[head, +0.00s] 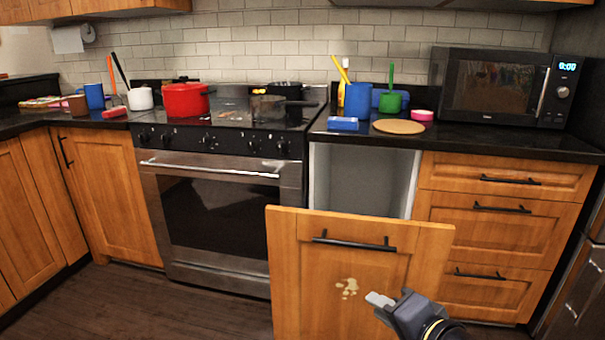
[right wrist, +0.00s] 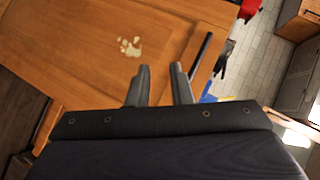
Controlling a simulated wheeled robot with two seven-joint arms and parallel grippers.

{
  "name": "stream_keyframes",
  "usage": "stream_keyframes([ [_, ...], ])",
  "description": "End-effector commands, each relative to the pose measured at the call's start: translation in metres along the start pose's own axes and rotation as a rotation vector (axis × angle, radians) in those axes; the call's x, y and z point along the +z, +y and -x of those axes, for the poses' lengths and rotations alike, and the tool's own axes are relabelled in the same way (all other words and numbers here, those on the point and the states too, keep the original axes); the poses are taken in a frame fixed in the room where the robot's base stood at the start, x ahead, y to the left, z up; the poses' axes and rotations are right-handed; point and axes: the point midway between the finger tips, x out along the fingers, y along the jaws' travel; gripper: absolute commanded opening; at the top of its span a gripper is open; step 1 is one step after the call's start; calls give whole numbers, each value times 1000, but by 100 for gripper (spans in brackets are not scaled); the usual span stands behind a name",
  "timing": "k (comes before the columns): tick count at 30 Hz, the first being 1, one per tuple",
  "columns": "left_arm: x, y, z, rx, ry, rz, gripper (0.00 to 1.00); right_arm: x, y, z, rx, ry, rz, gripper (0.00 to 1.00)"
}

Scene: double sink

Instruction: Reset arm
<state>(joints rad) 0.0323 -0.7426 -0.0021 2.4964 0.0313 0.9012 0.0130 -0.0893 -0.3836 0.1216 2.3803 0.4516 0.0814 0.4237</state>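My right gripper (head: 381,300) is at the lower right of the head view, in front of the pulled-out wooden front panel (head: 300,255). In the right wrist view its two fingers (right wrist: 160,68) stand apart with nothing between them. The panel has a black bar handle (head: 352,242) and a pale stain (head: 348,288). The stain also shows in the right wrist view (right wrist: 130,47). I cannot tell whether the gripper touches the panel. My left gripper does not show in the head view.
The open panel juts out below the counter, with a grey cavity (head: 362,180) behind it. An oven (head: 215,200) stands to its left and drawers (head: 490,225) to its right. A microwave (head: 500,88), red pot (head: 185,100) and blue holder (head: 358,100) are on top.

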Motion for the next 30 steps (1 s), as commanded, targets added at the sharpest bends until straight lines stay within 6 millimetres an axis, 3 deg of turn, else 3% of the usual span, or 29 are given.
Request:
stream_keyframes([
  [6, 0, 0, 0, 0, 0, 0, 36, 33, 68, 52, 192, -218, 347, 19],
  [14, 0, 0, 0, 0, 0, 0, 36, 62, 137, 110, 383, -447, 589, 19],
  [23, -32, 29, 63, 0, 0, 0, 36, 40, 73, 141, 390, -463, 598, 19],
  [30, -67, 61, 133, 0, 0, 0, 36, 12, -1, 174, 389, -463, 597, 19],
])
